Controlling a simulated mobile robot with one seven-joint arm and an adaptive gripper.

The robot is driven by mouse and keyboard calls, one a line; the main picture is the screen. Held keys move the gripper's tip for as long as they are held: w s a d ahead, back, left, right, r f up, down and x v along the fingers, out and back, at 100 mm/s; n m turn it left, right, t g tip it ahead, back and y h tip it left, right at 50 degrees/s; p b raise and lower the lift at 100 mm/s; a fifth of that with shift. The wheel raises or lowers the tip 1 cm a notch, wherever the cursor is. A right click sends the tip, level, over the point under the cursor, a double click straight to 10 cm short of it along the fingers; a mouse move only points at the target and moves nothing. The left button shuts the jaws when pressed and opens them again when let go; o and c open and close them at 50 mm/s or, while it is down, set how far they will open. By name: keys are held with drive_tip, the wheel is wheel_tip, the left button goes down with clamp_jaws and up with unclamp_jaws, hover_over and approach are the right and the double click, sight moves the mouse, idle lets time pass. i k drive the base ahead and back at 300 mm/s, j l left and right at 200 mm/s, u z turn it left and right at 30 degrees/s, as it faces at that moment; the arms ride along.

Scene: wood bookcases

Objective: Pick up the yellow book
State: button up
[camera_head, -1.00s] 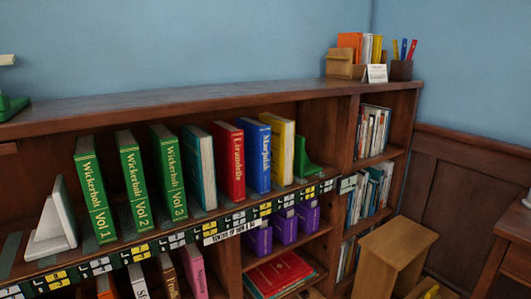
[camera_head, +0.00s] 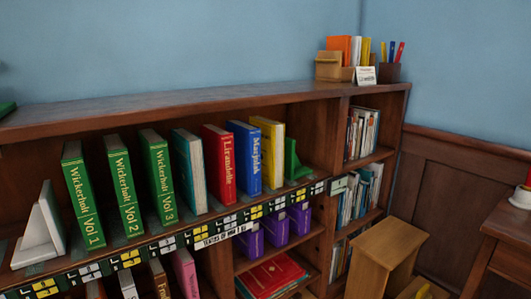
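The yellow book (camera_head: 272,153) stands upright on the top row of the bookcase, at the right end of a line of books. The blue book (camera_head: 245,157) stands just left of it, and a green bookend (camera_head: 296,163) stands at its right. Its spine faces outward. My gripper is not in view.
The red book (camera_head: 219,163), a teal book (camera_head: 189,170) and several green volumes (camera_head: 125,184) share the shelf (camera_head: 178,226). A white bookend (camera_head: 42,232) stands at the left. A wooden step stool (camera_head: 385,257) is at the lower right, and a side table (camera_head: 505,250) stands beyond it.

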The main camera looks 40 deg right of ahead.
sight(272, 131)
drive_tip(key=l+u, duration=0.45)
drive_tip(key=l, duration=1.15)
drive_tip(key=i+l, duration=0.2)
drive_tip(key=i, duration=0.3)
